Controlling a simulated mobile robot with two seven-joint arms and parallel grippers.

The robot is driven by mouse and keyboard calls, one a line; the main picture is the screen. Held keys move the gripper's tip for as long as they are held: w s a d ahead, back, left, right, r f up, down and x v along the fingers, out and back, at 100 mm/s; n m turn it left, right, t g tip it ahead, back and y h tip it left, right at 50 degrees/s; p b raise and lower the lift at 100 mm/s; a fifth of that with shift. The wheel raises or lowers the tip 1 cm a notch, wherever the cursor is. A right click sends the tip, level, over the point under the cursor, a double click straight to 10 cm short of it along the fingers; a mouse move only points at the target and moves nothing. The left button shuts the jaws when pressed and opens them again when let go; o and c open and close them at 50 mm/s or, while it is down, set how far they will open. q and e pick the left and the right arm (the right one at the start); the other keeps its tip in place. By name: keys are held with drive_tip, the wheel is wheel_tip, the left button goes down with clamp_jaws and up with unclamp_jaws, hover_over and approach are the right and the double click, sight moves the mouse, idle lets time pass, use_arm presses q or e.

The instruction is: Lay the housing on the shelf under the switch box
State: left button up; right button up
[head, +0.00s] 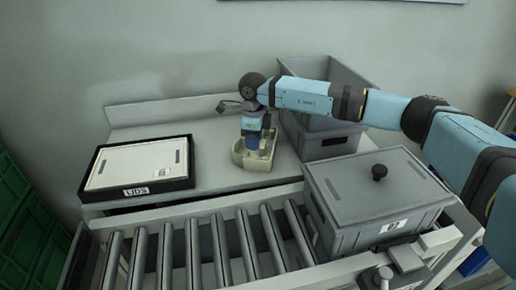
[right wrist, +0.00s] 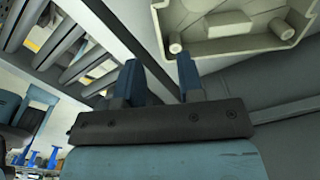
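The housing (head: 240,159) is a cream, shallow open shell lying on the pale bench behind the rollers. My right gripper (head: 253,145) points down over it in the head view. In the right wrist view the housing (right wrist: 225,45) shows its hollow side with round posts, just beyond the blue fingertips (right wrist: 160,70). The fingers are apart with nothing between them. I cannot tell whether a finger touches the housing. I cannot make out a switch box or a shelf under it. My left gripper is not in view.
A black tray labelled LIDS (head: 188,183) holds a pale flat panel, left of the housing. An open grey crate (head: 335,145) stands close to its right. A lidded grey box (head: 340,235) sits on the roller conveyor (head: 190,250) in front. Green crates (head: 15,205) stand far left.

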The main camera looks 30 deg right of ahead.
sight(253, 169)
wheel_tip(253, 169, down, 4)
drive_tip(key=f, duration=0.5)
drive_tip(key=shift+a+b, duration=0.2)
drive_tip(key=shift+b, duration=0.2)
drive_tip(key=shift+c, duration=0.4)
clamp_jaws()
